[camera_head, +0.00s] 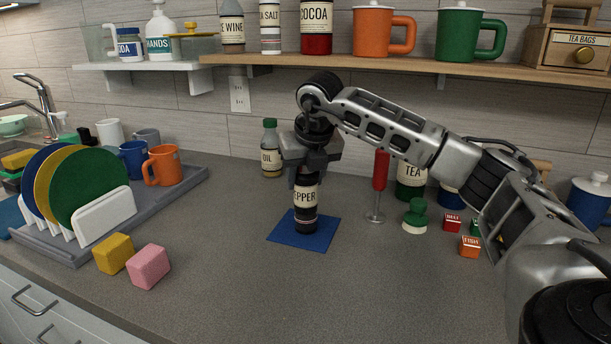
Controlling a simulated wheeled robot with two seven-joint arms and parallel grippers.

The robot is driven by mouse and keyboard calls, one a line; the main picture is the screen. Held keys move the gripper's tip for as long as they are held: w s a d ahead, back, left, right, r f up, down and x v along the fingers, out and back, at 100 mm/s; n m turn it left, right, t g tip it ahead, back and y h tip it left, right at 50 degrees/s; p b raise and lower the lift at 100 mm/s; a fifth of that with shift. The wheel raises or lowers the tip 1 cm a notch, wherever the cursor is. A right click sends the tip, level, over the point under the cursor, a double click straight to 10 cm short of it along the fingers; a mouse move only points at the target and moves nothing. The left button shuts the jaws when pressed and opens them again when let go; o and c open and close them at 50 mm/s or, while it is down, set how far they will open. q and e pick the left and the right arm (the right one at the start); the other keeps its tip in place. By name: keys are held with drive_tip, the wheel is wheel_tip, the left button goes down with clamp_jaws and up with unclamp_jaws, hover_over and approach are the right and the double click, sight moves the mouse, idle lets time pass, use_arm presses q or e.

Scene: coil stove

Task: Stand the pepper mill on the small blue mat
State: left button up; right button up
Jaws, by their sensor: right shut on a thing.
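The pepper mill (306,208) is black with a cream label reading "PEPPER". It stands upright over the small blue mat (283,233), near the mat's middle. Its base appears to touch the mat, though a small gap cannot be ruled out. My right gripper (305,172) points down from above and is shut on the upper part of the mill, hiding its top. My left gripper is not in view.
An oil bottle (271,150) stands just behind the gripper. A red-handled tool (379,175), a green-topped object (415,217) and small labelled boxes (470,246) are to the right. Yellow (113,253) and pink (148,266) blocks lie left. The front counter is clear.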

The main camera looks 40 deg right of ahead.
drive_tip(key=shift+f, duration=0.15)
drive_tip(key=o, duration=1.4)
drive_tip(key=shift+r, duration=0.5)
drive_tip(key=v, duration=1.1)
drive_tip(key=shift+r, duration=0.2)
drive_tip(key=shift+s+a, duration=0.1)
drive_tip(key=shift+s, duration=0.05)
